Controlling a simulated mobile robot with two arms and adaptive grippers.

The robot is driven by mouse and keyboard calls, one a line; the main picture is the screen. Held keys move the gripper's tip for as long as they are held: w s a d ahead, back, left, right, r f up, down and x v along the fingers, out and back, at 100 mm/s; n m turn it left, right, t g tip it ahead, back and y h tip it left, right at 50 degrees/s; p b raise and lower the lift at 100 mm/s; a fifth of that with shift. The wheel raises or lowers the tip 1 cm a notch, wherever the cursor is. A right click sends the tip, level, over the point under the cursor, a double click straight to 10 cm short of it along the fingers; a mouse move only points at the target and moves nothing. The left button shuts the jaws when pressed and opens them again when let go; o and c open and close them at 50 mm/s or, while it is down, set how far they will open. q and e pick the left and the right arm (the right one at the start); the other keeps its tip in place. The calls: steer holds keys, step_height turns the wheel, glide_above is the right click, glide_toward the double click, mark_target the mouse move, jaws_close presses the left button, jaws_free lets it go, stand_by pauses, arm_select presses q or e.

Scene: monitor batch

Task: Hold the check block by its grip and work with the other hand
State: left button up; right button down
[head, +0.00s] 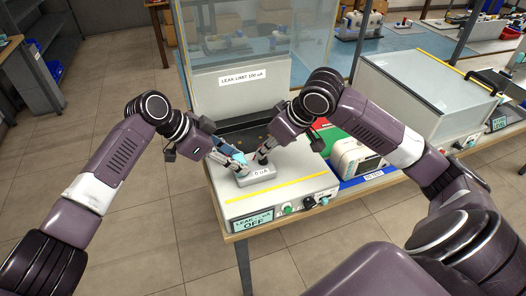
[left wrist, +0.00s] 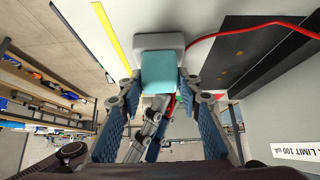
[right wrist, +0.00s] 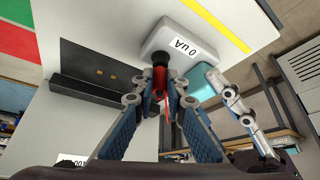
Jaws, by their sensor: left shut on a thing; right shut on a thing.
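The check block (head: 262,179) is a grey block reading "0 uA", resting on top of the pale tester. It also shows in the right wrist view (right wrist: 183,42). Its teal grip (left wrist: 158,72) sits between the fingertips of my left gripper (left wrist: 158,90), which is shut on it. The grip is partly hidden in the right wrist view (right wrist: 201,84). My right gripper (right wrist: 160,97) is shut on a red probe (right wrist: 160,78) with a black collar. The probe's end meets or overlaps the edge of the block; I cannot tell whether it touches.
A red cable (left wrist: 250,28) crosses the tester top.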

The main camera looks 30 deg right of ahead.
steer(key=shift+r, duration=2.3)
arm_select(q)
steer(key=o, duration=1.4)
steer(key=shift+w, duration=0.1)
steer(key=v, duration=1.2)
steer(key=shift+a, duration=0.1)
steer(key=shift+f, duration=0.1)
arm_select(e)
steer(key=shift+f, duration=0.1)
